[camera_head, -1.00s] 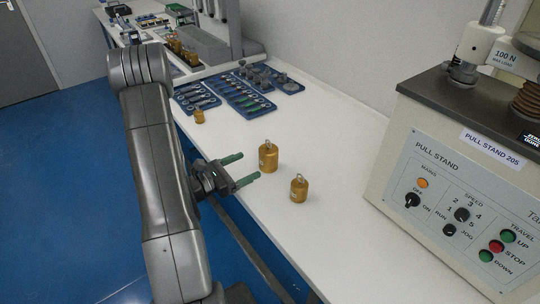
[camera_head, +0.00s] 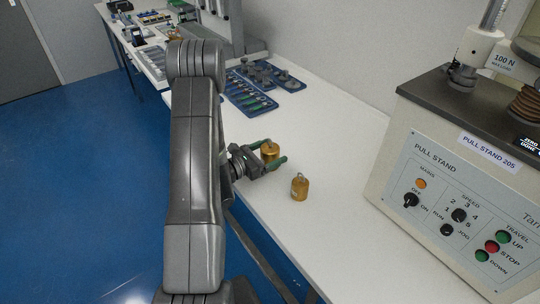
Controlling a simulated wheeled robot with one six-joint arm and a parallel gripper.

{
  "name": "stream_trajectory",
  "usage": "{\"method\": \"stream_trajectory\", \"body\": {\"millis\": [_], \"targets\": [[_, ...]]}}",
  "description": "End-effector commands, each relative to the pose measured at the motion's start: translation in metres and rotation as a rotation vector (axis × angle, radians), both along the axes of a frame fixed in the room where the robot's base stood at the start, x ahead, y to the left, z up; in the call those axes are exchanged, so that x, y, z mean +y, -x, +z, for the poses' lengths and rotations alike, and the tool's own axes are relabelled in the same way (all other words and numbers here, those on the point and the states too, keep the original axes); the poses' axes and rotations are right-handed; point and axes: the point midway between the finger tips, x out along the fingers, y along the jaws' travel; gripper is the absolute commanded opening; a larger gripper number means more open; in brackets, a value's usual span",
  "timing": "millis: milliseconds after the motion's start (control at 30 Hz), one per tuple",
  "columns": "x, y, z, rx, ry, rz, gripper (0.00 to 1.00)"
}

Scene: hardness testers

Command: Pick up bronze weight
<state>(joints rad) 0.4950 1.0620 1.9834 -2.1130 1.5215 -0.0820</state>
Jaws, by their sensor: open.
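A bronze weight (camera_head: 270,152) with a small hook on top stands upright on the white bench. The weight's lower part is partly hidden by the gripper. I cannot tell whether the fingers touch it.
The pull stand machine (camera_head: 470,185) stands at the right. Blue trays (camera_head: 247,97) with tools and grey weights lie farther back. A test column (camera_head: 222,25) stands behind my arm. The white bench (camera_head: 345,225) is clear between the near weight and the pull stand.

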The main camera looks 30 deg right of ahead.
Motion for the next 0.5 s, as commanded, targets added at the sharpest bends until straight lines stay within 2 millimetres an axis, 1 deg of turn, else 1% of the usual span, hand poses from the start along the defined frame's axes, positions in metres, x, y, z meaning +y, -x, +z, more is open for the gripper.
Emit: {"method": "stream_trajectory", "body": {"millis": [200,267,400,467,500], "targets": [[-0.0005,0.0001,-0.0003,0.0,0.0,0.0,0.8],[-0.0005,0.0001,-0.0003,0.0,0.0,0.0,0.69],[-0.0004,0.0001,-0.0002,0.0,0.0,0.0,0.41],[-0.0003,0.0,-0.0002,0.0,0.0,0.0,0.29],[-0.0003,0.0,-0.0002,0.0,0.0,0.0,0.21]]}}
